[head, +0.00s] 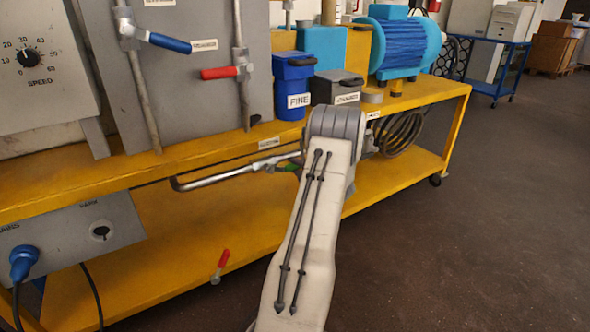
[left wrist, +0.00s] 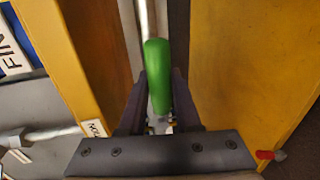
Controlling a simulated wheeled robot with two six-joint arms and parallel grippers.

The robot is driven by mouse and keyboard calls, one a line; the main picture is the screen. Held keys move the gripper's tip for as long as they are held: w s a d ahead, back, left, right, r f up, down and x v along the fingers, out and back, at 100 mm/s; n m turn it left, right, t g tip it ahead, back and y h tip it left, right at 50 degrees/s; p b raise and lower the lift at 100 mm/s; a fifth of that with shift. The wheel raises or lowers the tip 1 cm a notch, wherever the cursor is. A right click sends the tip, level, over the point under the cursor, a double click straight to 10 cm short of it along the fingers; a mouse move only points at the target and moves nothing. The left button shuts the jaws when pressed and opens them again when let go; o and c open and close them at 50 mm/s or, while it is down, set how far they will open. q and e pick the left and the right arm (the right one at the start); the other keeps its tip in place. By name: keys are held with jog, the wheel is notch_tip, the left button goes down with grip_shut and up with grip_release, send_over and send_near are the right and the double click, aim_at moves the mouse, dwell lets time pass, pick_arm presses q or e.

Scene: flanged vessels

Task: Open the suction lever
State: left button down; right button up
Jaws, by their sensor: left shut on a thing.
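A valve lever with a green handle (left wrist: 158,75) sits between the fingers of my left gripper (left wrist: 159,112) in the left wrist view. The two dark fingers flank the handle and are shut on it. In the head view only a bit of the green handle (head: 287,168) shows beside a metal pipe (head: 235,173) under the yellow shelf edge. My left wrist hides the fingers and most of the valve there. A small label (head: 268,143) above the pipe is too small to read. My right gripper is not in view.
A blue lever (head: 170,43) and a red lever (head: 219,73) are on upright pipes at the back. Another red lever (head: 222,260) is low by the yellow lower shelf (head: 165,250). A blue bin (head: 292,85) stands above the pipe.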

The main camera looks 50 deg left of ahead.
pick_arm(q)
jog(key=shift+r, duration=0.15)
jog(key=c, duration=0.6)
grip_release()
jog(key=p+v, duration=0.3)
jog(key=v, duration=0.7)
jog(key=shift+d, duration=0.2)
